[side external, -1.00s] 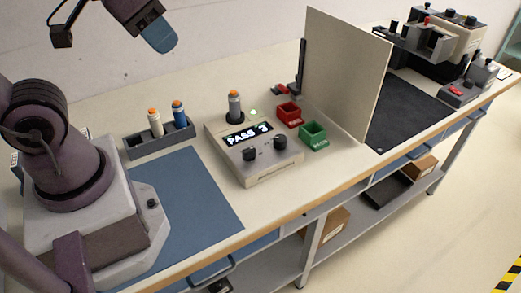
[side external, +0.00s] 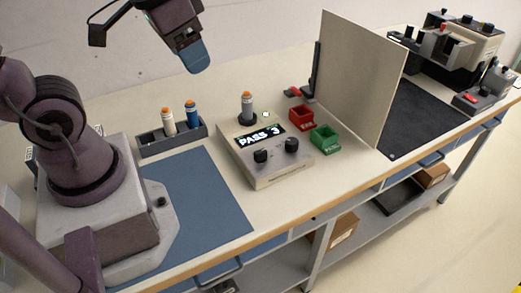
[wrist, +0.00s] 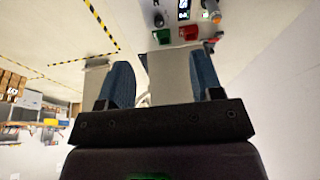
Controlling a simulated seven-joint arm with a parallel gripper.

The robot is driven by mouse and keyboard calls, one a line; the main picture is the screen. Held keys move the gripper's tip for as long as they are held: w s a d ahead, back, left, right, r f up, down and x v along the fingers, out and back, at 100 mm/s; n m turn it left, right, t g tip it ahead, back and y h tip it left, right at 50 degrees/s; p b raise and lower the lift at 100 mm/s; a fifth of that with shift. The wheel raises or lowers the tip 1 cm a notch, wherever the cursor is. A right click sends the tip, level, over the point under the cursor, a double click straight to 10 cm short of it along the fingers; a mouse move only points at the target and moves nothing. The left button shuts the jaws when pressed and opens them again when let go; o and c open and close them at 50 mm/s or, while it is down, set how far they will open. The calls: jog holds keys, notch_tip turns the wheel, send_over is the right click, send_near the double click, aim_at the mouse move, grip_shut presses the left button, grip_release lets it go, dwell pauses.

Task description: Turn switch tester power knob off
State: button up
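The switch tester (side external: 268,172) is a beige box with a lit display (side external: 259,136) that reads PASS and what looks like a 3. Two black knobs, a left one (side external: 261,156) and a right one (side external: 291,145), are on its front part; their labels are too small to read. A grey, orange-tipped switch (side external: 247,108) stands upright in its socket, beside a pale lit lamp (side external: 266,114). My gripper (side external: 195,62) hangs in the air behind and left of the tester, well above it. In the wrist view my gripper (wrist: 163,78) has its blue fingers apart and empty.
Red (side external: 301,117) and green (side external: 325,138) bins stand right of the tester, before an upright beige panel (side external: 362,80). A grey rack (side external: 172,140) with two switches is at left. A blue mat (side external: 197,215) lies clear in front.

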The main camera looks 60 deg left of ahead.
jog(key=w+a+f+m+g, duration=0.25)
jog(key=w+f+m, duration=0.2)
jog(key=f, duration=0.25)
jog(key=m+g, duration=0.1)
jog(key=m, duration=1.3)
send_near(260, 151)
jog(key=shift+h, duration=0.3)
jog(key=f, duration=0.9)
jog(key=shift+w+a+f, duration=0.2)
jog(key=shift+a+f, duration=0.05)
jog(key=shift+f, duration=0.15)
jog(key=c, duration=0.9)
